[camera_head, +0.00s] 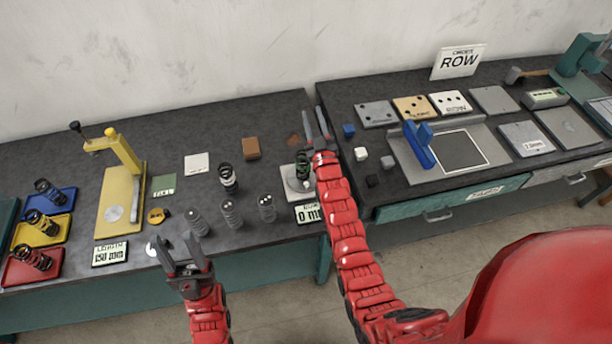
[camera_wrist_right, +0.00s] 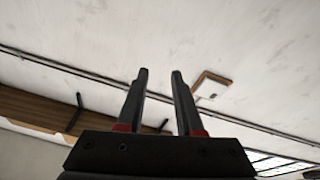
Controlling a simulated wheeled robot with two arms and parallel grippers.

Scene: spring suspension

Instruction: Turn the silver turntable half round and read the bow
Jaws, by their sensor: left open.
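The silver turntable (camera_head: 289,185) stands near the front right edge of the left bench, a dark green spring (camera_head: 302,165) upright on it. My right arm hides part of its right side. A readout (camera_head: 308,213) in front of it shows "0 m", its right end covered by my arm. My right gripper (camera_head: 317,124) is above and behind the turntable, pointing up and away from it; the right wrist view shows it open and empty (camera_wrist_right: 159,75). My left gripper (camera_head: 183,252) is open and empty at the bench's front edge, well left of the turntable.
Several springs stand left of the turntable, including a dark one (camera_head: 229,179). A yellow press (camera_head: 124,185) and coloured trays (camera_head: 33,266) are further left. The right bench holds a blue-handled device (camera_head: 421,146), plates and a "ROW" sign (camera_head: 459,62). A gap separates the benches.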

